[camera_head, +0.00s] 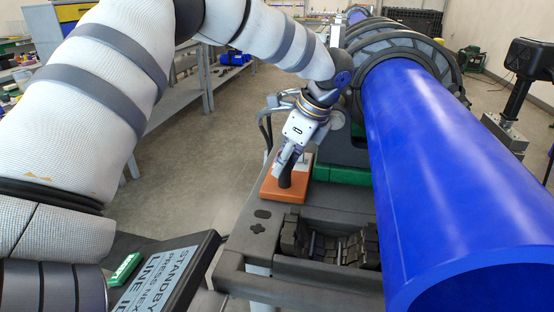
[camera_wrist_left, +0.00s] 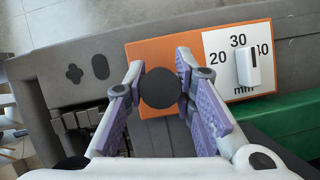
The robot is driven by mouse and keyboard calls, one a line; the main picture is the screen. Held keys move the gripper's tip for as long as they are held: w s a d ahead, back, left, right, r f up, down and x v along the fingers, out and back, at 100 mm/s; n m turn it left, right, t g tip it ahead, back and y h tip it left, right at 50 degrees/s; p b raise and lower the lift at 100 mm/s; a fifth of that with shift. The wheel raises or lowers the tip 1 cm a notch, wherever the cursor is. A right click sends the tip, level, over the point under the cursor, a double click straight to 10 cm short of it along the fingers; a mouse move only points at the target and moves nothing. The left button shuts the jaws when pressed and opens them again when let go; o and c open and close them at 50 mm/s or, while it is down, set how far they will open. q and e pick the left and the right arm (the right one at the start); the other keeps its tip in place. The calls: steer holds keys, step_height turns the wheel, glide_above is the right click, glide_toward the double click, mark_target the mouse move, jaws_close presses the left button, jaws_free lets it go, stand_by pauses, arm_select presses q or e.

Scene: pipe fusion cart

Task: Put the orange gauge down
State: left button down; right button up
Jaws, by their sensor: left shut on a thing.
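The orange gauge (camera_head: 271,189) is a flat orange block at the cart's deck, left of the blue pipe. In the left wrist view the gauge (camera_wrist_left: 150,51) shows a white scale marked 20, 30, 40 and mm, with a small white slider (camera_wrist_left: 249,68). A round black knob (camera_wrist_left: 160,88) rises from its orange part. My left gripper (camera_head: 288,163) comes down from above, and its purple-padded fingers (camera_wrist_left: 160,70) are shut on this knob. The gauge looks level at the deck; whether its whole underside touches cannot be told. My right gripper is not in view.
A large blue pipe (camera_head: 440,170) runs along the right, through dark clamp rings (camera_head: 392,50). A recess (camera_head: 325,243) with black blocks lies in front of the gauge. A green bar (camera_head: 340,175) is beside it. A display panel (camera_head: 160,280) stands at the lower left.

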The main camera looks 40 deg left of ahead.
arm_select(q)
steer(key=shift+f, duration=0.1)
steer(key=shift+d, duration=0.15)
steer(key=c, duration=1.3)
jaws_free()
steer(key=shift+d, duration=0.15)
steer(key=shift+c, duration=0.2)
steer(key=v, duration=1.2)
steer(key=shift+b, duration=0.3)
